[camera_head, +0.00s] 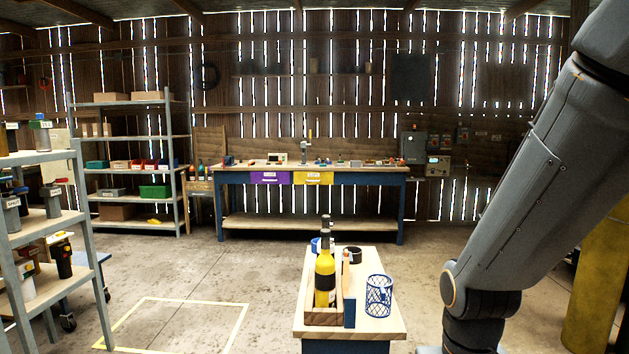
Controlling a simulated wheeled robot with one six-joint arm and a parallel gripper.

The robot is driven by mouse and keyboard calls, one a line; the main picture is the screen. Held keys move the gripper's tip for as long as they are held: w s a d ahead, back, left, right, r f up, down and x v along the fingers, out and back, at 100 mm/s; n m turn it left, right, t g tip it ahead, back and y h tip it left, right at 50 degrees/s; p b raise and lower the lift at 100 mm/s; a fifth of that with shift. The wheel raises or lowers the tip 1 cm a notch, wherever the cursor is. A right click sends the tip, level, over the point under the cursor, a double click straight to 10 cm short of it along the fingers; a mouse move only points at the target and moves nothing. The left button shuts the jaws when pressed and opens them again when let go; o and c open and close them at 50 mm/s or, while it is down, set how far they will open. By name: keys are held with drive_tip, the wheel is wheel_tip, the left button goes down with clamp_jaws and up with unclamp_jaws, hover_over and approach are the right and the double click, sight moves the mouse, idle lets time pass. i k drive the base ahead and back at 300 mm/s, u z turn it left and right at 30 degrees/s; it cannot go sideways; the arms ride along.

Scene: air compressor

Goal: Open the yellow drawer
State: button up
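The yellow drawer (313,178) is set under the top of the blue workbench (232,184) at the back wall. Its front looks flush with the purple drawer (269,178) to its left, so it appears shut. A small label shows on the yellow front; its handle is too small to make out clearly. My arm fills the right side of the head view, far from the bench. My gripper is outside the picture.
A small wooden-topped table (380,328) with a yellow bottle (325,275) and blue wire cup (379,296) stands in front. Grey shelves (88,255) stand at left. Open floor with a yellow taped outline (232,303) lies left of the table.

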sight(300, 178)
drive_tip(key=u, duration=1.25)
drive_tip(key=i, duration=4.35)
drive_tip(key=z, duration=1.5)
drive_tip(key=i, duration=3.7)
drive_tip(key=u, duration=0.15)
